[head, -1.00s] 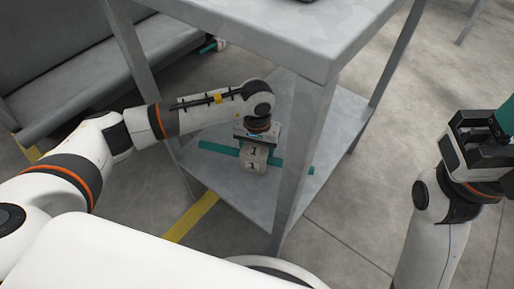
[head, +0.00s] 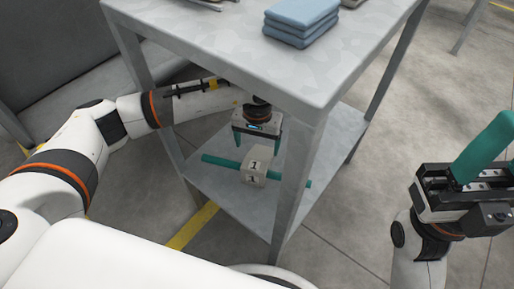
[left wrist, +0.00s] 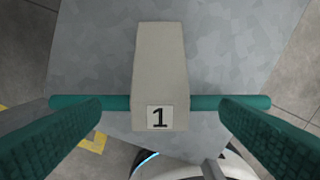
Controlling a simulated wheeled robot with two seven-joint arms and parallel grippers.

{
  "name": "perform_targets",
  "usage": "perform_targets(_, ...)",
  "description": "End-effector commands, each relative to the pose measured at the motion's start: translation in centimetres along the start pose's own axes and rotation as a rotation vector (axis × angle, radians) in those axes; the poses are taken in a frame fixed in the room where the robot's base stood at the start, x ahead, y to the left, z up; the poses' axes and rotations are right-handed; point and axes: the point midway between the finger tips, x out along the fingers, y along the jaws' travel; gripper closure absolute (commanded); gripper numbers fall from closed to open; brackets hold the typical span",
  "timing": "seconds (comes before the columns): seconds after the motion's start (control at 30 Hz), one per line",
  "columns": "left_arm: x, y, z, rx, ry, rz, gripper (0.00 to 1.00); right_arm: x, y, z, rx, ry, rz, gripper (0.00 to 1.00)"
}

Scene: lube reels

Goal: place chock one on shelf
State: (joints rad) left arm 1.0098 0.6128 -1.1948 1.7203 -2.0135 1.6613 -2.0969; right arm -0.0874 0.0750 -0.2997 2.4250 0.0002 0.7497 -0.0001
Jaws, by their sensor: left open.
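Chock one (head: 256,166) is a beige wedge block marked "1" with a teal bar through it. It sits on the lower shelf (head: 215,195) of the grey metal table. In the left wrist view the chock (left wrist: 160,70) lies centred between the fingers, with the bar reaching out on both sides. My left gripper (head: 256,143) is open and empty, just above and behind the chock, with its teal fingers pointing down. My right gripper (head: 482,150) is at the right, away from the table; teal shows at its fingers, but the gap between them is unclear.
The table top (head: 230,50) is above the shelf and carries folded blue cloths (head: 300,22). A table leg (head: 292,180) stands in front, right of the chock. A grey bench (head: 60,65) is at the back left. Open floor (head: 350,215) lies between table and right arm.

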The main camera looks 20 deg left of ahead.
Motion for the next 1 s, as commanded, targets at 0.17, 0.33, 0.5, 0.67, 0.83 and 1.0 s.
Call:
perform_targets(0.17, -2.4, 0.0, 0.0, 0.000, 0.000, 0.001, 0.15, -0.3, 0.0, 0.1, 0.004, 0.031, -0.012, 0.53)
perform_targets(0.33, -2.9, 0.0, 0.0, 0.000, 0.000, 0.002, 0.15, -0.6, 0.0, 0.2, 0.005, 0.036, -0.015, 0.53)
perform_targets(0.5, -2.8, 0.0, 0.0, 0.000, 0.001, 0.001, 0.15, -0.6, 0.0, 0.2, 0.005, 0.036, -0.015, 0.53)
perform_targets(0.67, -2.8, 0.0, 0.0, 0.000, 0.001, 0.001, 0.15, -0.6, 0.0, 0.2, 0.005, 0.036, -0.015, 0.53)
perform_targets(0.83, -2.8, 0.0, 0.0, 0.000, 0.001, 0.001, 0.15, -0.6, 0.0, 0.1, 0.005, 0.036, -0.014, 0.53)
perform_targets(1.0, -2.8, 0.0, 0.0, 0.000, 0.001, 0.001, 0.15, -0.6, 0.0, 0.1, 0.005, 0.036, -0.014, 0.53)
